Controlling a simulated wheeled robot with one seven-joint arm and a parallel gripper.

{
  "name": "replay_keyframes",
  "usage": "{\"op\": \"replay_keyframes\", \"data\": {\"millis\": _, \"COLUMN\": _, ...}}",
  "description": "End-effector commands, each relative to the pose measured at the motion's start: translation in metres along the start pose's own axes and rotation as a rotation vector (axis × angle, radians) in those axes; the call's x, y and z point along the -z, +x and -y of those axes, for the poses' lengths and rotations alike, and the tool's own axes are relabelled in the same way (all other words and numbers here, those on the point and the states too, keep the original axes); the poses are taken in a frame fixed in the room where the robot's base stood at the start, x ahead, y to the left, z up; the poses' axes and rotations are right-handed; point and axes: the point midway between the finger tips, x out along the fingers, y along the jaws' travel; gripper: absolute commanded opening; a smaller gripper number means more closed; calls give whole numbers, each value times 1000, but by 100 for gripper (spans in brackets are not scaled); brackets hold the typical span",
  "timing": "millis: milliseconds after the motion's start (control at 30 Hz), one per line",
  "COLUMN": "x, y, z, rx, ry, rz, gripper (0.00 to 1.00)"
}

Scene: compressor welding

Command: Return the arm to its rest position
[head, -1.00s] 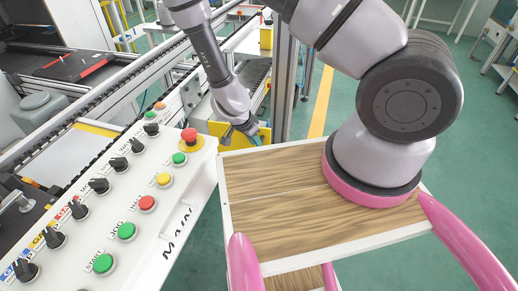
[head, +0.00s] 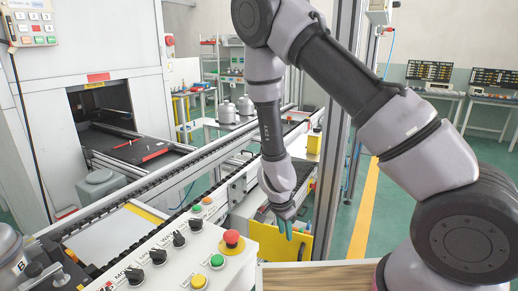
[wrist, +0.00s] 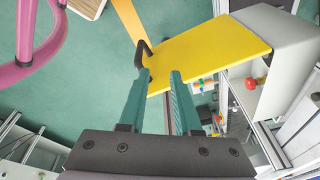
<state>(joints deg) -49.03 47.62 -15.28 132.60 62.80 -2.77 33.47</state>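My gripper (head: 286,232) points downward beside the right end of the control panel, in front of a yellow panel (head: 272,243). In the wrist view my gripper (wrist: 160,74) has two teal fingers with a clear gap between them. It is open and nothing is held in it. The yellow panel also shows beyond the fingertips in the wrist view (wrist: 212,50).
A white control panel (head: 165,262) with knobs and a red stop button (head: 232,238) stands close by my gripper. A conveyor rail (head: 190,165) runs behind it. A wood-topped surface (head: 320,276) lies in front. Green floor (head: 350,205) is open to the right.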

Motion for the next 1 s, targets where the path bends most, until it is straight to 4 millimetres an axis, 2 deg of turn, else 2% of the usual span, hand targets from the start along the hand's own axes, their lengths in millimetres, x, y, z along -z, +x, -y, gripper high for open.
{"op": "replay_keyframes", "data": {"millis": 33, "x": 5, "y": -24, "z": 14, "rx": 37, "ry": 4, "rz": 48, "gripper": 32}}
{"op": "replay_keyframes", "data": {"millis": 200, "x": 24, "y": -99, "z": 40, "rx": 148, "ry": -42, "rz": 180, "gripper": 32}}
{"op": "replay_keyframes", "data": {"millis": 333, "x": 46, "y": -158, "z": 49, "rx": 241, "ry": -91, "rz": 243, "gripper": 32}}
{"op": "replay_keyframes", "data": {"millis": 467, "x": 71, "y": -215, "z": 46, "rx": 334, "ry": -151, "rz": 273, "gripper": 32}}
{"op": "replay_keyframes", "data": {"millis": 567, "x": 92, "y": -258, "z": 37, "rx": 402, "ry": -201, "rz": 273, "gripper": 32}}
{"op": "replay_keyframes", "data": {"millis": 767, "x": 129, "y": -334, "z": 0, "rx": 513, "ry": -310, "rz": 217, "gripper": 32}}
{"op": "replay_keyframes", "data": {"millis": 1000, "x": 160, "y": -405, "z": -68, "rx": 578, "ry": -436, "rz": 66, "gripper": 32}}
